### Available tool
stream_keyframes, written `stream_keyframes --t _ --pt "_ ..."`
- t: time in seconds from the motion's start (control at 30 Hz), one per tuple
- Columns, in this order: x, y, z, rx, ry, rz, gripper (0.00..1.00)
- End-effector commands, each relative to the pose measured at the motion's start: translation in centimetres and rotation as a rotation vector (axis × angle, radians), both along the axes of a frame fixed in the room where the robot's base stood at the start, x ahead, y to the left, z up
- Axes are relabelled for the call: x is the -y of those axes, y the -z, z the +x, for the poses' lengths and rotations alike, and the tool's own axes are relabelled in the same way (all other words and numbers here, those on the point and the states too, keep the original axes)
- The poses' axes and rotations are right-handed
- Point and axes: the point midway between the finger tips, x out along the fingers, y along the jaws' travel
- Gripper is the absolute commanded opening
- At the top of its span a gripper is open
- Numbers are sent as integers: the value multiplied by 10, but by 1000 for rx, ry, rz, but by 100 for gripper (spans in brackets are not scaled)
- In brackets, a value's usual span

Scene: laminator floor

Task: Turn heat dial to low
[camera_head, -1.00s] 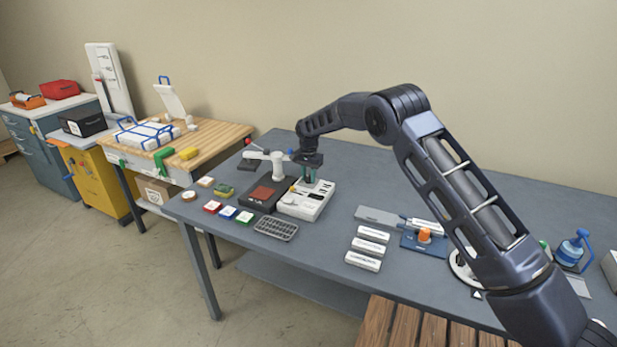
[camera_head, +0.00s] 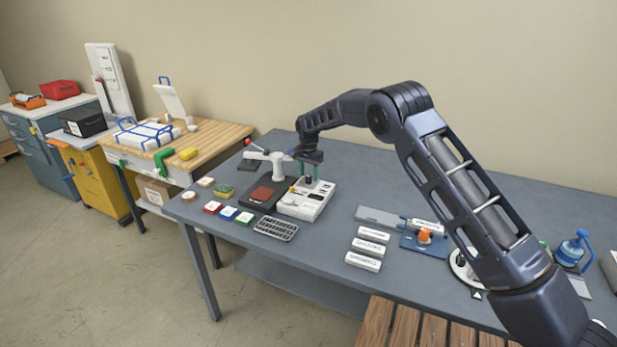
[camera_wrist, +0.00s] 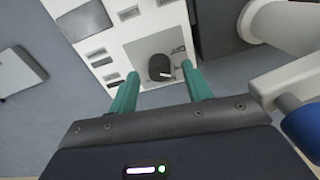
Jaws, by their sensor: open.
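The heat dial (camera_wrist: 160,68) is a dark round knob with a white pointer mark, on a grey plate of the white control box. The control box (camera_head: 304,207) stands on the grey table beside the dark press base. My gripper (camera_wrist: 158,83) is open, with its green fingers on either side of the dial in the wrist view. In the head view my gripper (camera_head: 308,172) points down over the back part of the box. I cannot tell whether the fingers touch the dial. The dial's setting labels are too small to read.
A press with a pale arm (camera_head: 276,160) and dark base stands close left of the box. Coloured blocks (camera_head: 228,213) and a grey rack (camera_head: 276,229) lie in front. White labelled bars (camera_head: 367,249) lie to the right. The table between box and bars is clear.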

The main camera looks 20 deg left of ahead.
Motion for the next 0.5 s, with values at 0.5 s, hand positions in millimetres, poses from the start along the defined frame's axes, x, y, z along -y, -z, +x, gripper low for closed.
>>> stream_keyframes --t 0.5 --pt "0 -83 0 1 0 2 49"
